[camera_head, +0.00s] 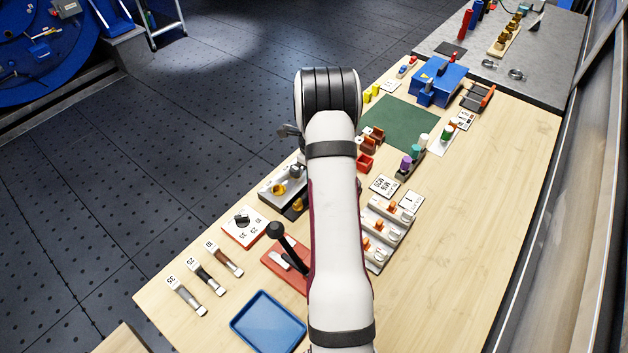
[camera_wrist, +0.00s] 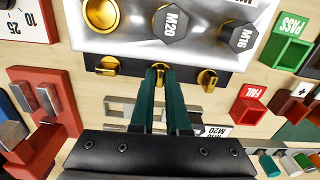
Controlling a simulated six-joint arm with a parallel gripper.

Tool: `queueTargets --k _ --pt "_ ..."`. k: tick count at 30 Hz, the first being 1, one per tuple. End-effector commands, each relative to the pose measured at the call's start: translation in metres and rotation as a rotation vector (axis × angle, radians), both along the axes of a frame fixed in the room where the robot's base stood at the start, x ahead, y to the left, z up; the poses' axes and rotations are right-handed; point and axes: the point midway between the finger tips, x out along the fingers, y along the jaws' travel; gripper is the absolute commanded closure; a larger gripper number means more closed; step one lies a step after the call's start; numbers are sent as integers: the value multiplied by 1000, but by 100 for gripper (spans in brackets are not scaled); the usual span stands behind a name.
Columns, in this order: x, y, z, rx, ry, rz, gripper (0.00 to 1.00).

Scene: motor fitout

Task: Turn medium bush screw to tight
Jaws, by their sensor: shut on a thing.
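In the wrist view a shiny metal block (camera_wrist: 200,48) has a brass bush (camera_wrist: 102,13) and two dark hex pieces marked M20 (camera_wrist: 172,23) and M16 (camera_wrist: 238,37). Along its dark front edge sit three brass thumb screws: left (camera_wrist: 108,66), middle (camera_wrist: 160,67) and right (camera_wrist: 207,78). My gripper (camera_wrist: 160,76) has green fingers shut on the middle screw, the one in line with M20. The fingers hide part of its head. In the head view the block (camera_head: 283,186) is partly behind my arm, and my gripper is hidden.
A red FAIL bin (camera_wrist: 247,105) and a green PASS bin (camera_wrist: 286,50) stand right of the block. A red fixture (camera_wrist: 45,105) with metal blocks is on the left. In the head view a blue tray (camera_head: 268,322) lies in front; the table's right side is clear.

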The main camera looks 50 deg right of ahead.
Motion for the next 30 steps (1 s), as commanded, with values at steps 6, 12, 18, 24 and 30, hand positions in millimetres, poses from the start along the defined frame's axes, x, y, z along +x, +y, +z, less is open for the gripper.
queueTargets --k 6,12,18,24,30 --pt "0 0 1 0 -1 -40 100" --pt "1 0 1 0 -1 -48 100" --pt "1 0 1 0 -1 -48 100" --pt "0 0 0 0 -1 -47 59" --pt "0 0 0 0 -1 -46 56"
